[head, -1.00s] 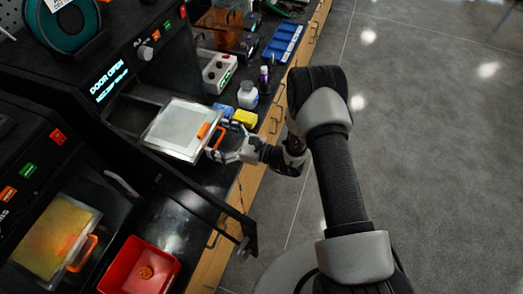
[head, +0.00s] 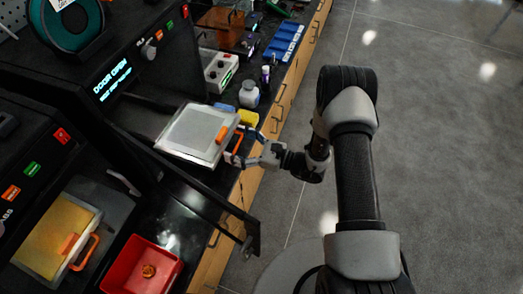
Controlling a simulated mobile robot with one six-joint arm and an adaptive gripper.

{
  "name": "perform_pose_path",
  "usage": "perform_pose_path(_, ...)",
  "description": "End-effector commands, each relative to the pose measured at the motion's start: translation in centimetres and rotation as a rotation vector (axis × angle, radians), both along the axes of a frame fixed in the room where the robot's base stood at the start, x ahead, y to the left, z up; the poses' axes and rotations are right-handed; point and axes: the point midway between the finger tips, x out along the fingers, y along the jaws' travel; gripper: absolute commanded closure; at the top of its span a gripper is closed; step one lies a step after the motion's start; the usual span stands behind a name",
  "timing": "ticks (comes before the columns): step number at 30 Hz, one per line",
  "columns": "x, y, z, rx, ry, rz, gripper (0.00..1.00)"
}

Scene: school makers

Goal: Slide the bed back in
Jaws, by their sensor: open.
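The bed (head: 190,133) is a flat, pale square plate with an orange tab and an orange handle (head: 238,145) at its right edge. It sticks out of the open front of a dark machine (head: 122,45) whose display reads "DOOR OPEN". My gripper (head: 241,148) is open, with its fingers on either side of the handle. I cannot tell whether they touch it. The bed's far left edge lies in the machine's dark opening.
A second machine with a yellow-topped bed (head: 58,240) stands at the lower left. An open door frame (head: 190,195) and a red bin (head: 142,268) are near. A white bottle (head: 249,94), a yellow block (head: 247,117) and a grey box (head: 222,73) sit behind. The floor is clear at right.

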Motion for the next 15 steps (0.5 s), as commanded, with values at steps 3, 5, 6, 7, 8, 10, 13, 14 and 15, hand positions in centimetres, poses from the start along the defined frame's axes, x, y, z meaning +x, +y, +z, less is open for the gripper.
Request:
perform_pose_path(3,-0.3,-1.4,-0.3,-0.005,0.004,-0.011,0.11)
perform_pose_path(5,-0.5,-1.8,-0.3,-0.007,0.005,-0.011,0.11)
perform_pose_path(6,-0.7,-2.0,-0.4,-0.007,0.005,-0.011,0.11)
perform_pose_path(7,-0.8,-2.2,-0.4,-0.007,0.006,-0.011,0.11)
perform_pose_path(8,-0.9,-2.4,-0.4,-0.007,0.006,-0.011,0.11)
perform_pose_path(10,-1.0,-2.9,-0.4,-0.006,0.007,-0.011,0.11)
perform_pose_path(13,-1.2,-3.5,-0.3,-0.006,0.004,-0.010,0.11)
perform_pose_path(14,-1.3,-3.6,-0.3,-0.005,0.004,-0.010,0.11)
perform_pose_path(15,-1.4,-3.9,-0.2,-0.005,0.004,-0.010,0.11)
